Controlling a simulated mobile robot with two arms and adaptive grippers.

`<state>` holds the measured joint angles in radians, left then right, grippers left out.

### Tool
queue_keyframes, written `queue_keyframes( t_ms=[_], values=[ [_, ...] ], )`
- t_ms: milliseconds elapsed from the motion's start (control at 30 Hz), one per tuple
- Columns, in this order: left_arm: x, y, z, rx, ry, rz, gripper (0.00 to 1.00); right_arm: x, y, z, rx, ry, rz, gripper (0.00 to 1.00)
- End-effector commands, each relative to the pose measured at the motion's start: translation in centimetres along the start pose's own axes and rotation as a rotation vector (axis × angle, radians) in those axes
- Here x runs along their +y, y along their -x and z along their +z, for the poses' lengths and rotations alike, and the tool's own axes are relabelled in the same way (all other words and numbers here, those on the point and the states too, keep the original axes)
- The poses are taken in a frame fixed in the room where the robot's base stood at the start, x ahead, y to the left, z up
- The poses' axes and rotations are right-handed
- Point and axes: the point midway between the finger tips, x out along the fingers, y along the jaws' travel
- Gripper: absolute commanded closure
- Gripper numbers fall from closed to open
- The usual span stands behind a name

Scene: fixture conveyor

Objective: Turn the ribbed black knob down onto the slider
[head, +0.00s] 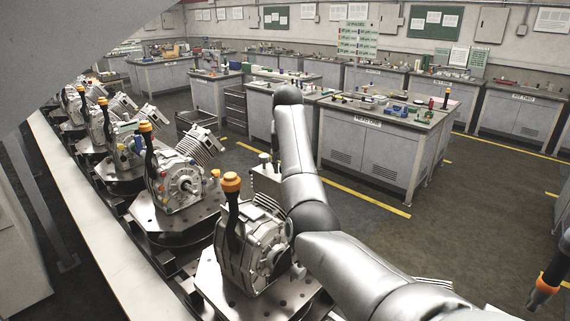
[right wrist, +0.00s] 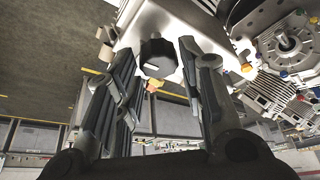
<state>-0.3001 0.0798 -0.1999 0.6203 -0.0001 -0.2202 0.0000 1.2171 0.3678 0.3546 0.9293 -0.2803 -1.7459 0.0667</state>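The ribbed black knob (right wrist: 158,59) shows in the right wrist view, end-on, in front of a pale grey metal block (right wrist: 181,17) that may be the slider. My right gripper (right wrist: 157,48) is open, with one finger on each side of the knob. A gap shows at the left finger; the right finger is closer to the knob, and contact there cannot be told. In the head view my right arm hides its own gripper, and I cannot make out the knob. My left gripper is in no view.
Grey engine units (head: 255,235) with upright black, orange-capped handles stand on dark round-edged plates along the line at left. A pale rail (head: 85,205) runs beside them. Grey workbenches (head: 375,150) stand behind my right arm.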

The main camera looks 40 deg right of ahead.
Motion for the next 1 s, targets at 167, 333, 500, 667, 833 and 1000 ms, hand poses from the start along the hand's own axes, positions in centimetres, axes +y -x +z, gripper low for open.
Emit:
queue_keyframes(
  t_ms=[167,333,500,667,833,1000],
  values=[
    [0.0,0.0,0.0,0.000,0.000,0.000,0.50,0.0,-0.2,0.2,-0.006,0.002,0.001,0.49],
    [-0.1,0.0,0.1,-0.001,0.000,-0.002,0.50,0.0,-0.3,0.2,-0.009,0.003,0.001,0.49],
    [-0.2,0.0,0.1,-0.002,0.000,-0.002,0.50,-0.1,0.7,0.2,-0.008,0.003,0.001,0.49],
    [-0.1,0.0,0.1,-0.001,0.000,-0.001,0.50,-0.1,3.7,0.1,-0.004,0.002,0.000,0.49],
    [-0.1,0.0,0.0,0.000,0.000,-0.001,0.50,-0.1,7.8,0.1,-0.003,0.002,-0.001,0.49],
    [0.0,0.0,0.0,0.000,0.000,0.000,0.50,-0.2,10.4,0.1,-0.005,0.002,-0.003,0.49]
  ],
)
